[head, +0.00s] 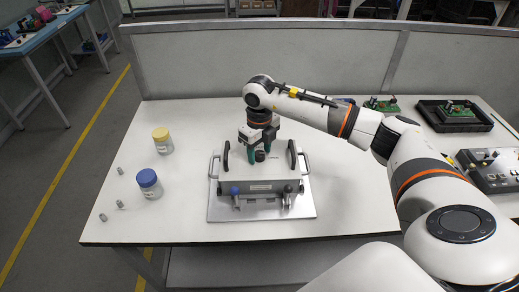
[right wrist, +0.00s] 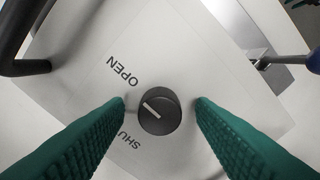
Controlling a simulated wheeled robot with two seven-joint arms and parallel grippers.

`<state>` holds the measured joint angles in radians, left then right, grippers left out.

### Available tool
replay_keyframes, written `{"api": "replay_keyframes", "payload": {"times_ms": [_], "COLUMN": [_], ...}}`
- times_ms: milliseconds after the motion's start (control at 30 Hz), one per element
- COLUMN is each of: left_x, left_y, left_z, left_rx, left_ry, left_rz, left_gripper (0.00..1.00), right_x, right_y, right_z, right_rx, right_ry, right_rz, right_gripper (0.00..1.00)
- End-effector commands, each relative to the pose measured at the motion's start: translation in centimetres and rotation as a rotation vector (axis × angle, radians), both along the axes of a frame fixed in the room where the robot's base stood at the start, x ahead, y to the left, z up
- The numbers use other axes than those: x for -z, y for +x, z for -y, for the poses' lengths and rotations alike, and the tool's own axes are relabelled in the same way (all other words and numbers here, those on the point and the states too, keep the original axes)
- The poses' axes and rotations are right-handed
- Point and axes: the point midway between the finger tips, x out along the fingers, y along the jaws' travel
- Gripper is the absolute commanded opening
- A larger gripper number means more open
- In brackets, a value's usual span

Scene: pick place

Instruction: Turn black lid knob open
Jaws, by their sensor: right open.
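The black knob (right wrist: 160,112) sits on the pale lid (right wrist: 182,50), with a white pointer line on its top. The words OPEN (right wrist: 123,73) and SHUT are printed beside it, SHUT partly hidden by a finger. The pointer line seems to lie between the two words. My right gripper (right wrist: 160,104) is open, its green fingers on either side of the knob with gaps showing. In the head view my right gripper (head: 261,156) reaches down over the lidded box (head: 262,189), with the knob (head: 260,156) between its fingers. My left gripper is not in view.
The box has black handles on its lid and stands on a metal plate (head: 225,213). A yellow-capped jar (head: 163,146), a blue-capped jar (head: 149,189) and small metal pieces lie to the left. A control box (head: 490,172) and black tray (head: 428,115) are at right.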

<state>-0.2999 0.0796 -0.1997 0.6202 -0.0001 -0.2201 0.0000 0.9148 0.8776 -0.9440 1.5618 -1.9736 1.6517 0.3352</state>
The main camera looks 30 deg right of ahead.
Motion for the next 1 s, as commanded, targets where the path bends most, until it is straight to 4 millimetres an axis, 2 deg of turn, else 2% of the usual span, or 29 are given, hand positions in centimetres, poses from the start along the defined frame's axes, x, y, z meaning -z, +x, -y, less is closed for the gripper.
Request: {"api": "replay_keyframes", "payload": {"times_ms": [133, 233, 500, 700, 833, 1000], "left_x": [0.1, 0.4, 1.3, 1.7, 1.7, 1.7], "left_y": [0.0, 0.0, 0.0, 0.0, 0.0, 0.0], "left_z": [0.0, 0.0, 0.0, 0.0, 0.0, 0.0], "left_rx": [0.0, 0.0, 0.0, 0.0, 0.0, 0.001], "left_ry": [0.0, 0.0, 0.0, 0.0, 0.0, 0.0], "left_rz": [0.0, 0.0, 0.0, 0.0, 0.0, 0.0], "left_gripper": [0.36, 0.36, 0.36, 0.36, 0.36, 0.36], "right_x": [-0.6, -1.9, -7.6, -10.8, -11.8, -12.0], "right_y": [0.0, 0.1, 0.1, 0.1, 0.0, 0.0], "right_z": [0.0, 0.0, 0.0, 0.0, 0.0, 0.0], "right_rx": [0.0, 0.0, -0.001, 0.0, 0.0, 0.0], "right_ry": [0.0, 0.0, 0.0, 0.001, 0.0, 0.0], "right_rz": [0.002, 0.004, 0.006, 0.003, 0.001, 0.0], "right_gripper": [0.51, 0.51, 0.51, 0.51, 0.51, 0.51]}}
